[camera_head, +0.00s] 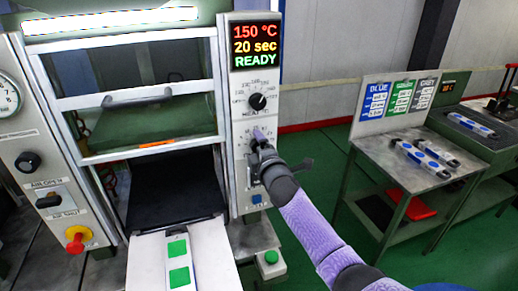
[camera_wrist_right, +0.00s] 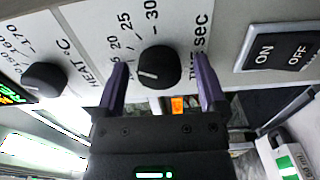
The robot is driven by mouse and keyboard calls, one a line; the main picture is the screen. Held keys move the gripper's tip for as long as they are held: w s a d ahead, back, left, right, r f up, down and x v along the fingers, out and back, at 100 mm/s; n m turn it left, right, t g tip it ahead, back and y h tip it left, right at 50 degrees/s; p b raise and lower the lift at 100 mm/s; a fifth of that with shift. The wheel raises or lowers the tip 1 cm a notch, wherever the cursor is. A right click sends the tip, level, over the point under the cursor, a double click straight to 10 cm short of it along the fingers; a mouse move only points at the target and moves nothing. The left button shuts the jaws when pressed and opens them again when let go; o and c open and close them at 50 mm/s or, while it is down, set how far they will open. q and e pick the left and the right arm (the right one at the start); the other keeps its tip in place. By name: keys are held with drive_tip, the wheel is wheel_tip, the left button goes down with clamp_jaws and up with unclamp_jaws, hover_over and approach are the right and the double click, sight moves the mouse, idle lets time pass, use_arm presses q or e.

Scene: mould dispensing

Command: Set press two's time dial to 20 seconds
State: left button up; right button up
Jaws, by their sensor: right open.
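The time dial (camera_wrist_right: 160,68) is a black round knob on the press's pale control panel (camera_head: 238,150), beside printed numbers 20, 25 and 30 and the word sec in the right wrist view. Its white pointer mark faces left, roughly toward the 20 side. The display (camera_head: 255,46) reads 150 °C, 20 sec and READY. My right gripper (camera_head: 258,140) is at the panel below the heat dial (camera_head: 257,101). Its fingers are open, one on either side of the time dial; I cannot tell whether they touch it. In the head view the gripper hides the time dial. My left gripper is not in view.
An ON/OFF switch (camera_wrist_right: 281,54) lies beside the time dial. A side table (camera_head: 405,160) with labelled bars stands at right, across green floor.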

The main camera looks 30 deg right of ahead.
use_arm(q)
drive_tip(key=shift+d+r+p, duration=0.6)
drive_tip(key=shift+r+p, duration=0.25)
use_arm(e)
drive_tip(key=v, duration=1)
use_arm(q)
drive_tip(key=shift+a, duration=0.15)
